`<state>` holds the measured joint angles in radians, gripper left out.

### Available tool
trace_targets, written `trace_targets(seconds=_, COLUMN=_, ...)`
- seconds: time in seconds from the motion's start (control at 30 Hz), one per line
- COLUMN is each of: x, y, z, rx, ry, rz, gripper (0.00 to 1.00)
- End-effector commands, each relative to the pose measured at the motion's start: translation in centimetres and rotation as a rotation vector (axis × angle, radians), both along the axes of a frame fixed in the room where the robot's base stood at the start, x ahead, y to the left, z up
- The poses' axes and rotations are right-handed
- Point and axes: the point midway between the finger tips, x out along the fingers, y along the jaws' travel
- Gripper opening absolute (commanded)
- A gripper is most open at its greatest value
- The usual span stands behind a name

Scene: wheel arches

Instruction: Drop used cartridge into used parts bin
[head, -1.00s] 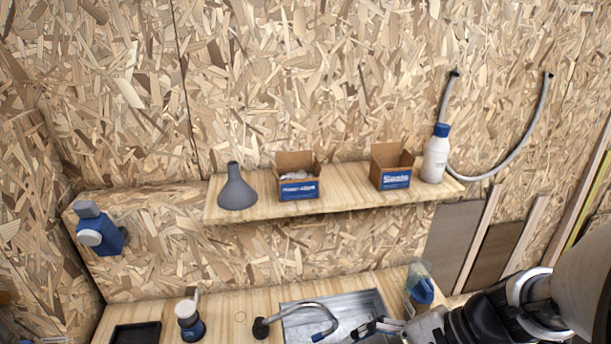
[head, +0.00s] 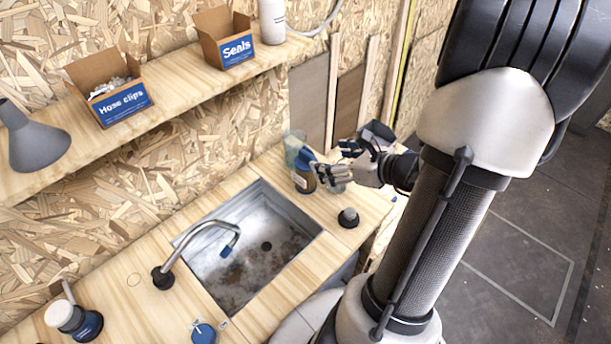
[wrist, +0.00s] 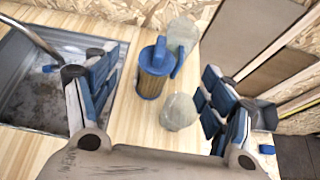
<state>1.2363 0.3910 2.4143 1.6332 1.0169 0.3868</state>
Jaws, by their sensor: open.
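A cartridge with a blue cap and a brown, ribbed body (wrist: 153,82) stands on the wooden worktop, right of the sink. In the head view its brown body (head: 304,183) is partly hidden beside my gripper. My gripper (head: 322,178) is open and empty above the worktop. In the wrist view, its fingers (wrist: 152,100) spread on either side of the cartridge and a translucent bowl (wrist: 178,112), apart from both. Another clear piece (wrist: 183,35) is behind the cartridge. I cannot identify a used parts bin in the current views.
A metal sink (head: 215,297) with a curved faucet (head: 190,245) is left of my gripper. A small dark-based item (head: 348,217) stands right of the sink. A shelf (head: 165,115) above holds a hose clips box (head: 115,105), a seals box (head: 235,45) and a grey funnel (head: 35,145).

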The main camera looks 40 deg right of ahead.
Motion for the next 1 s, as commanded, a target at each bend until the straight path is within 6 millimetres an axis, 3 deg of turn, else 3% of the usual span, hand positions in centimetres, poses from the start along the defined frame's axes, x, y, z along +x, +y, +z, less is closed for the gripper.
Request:
trace_targets(seconds=0.2, x=3.5, y=0.4, z=-2.1, rx=-0.001, ry=0.000, rz=0.005, gripper=0.75)
trace_targets(seconds=0.47, x=5.3, y=0.5, z=-2.8, rx=-0.002, ry=0.001, rz=0.005, gripper=0.75)
trace_targets(seconds=0.7, x=8.4, y=0.7, z=-4.4, rx=-0.002, ry=0.002, rz=0.005, gripper=0.75)
trace_targets(seconds=1.0, x=9.2, y=0.7, z=-4.6, rx=-0.002, ry=0.000, rz=0.002, gripper=0.75)
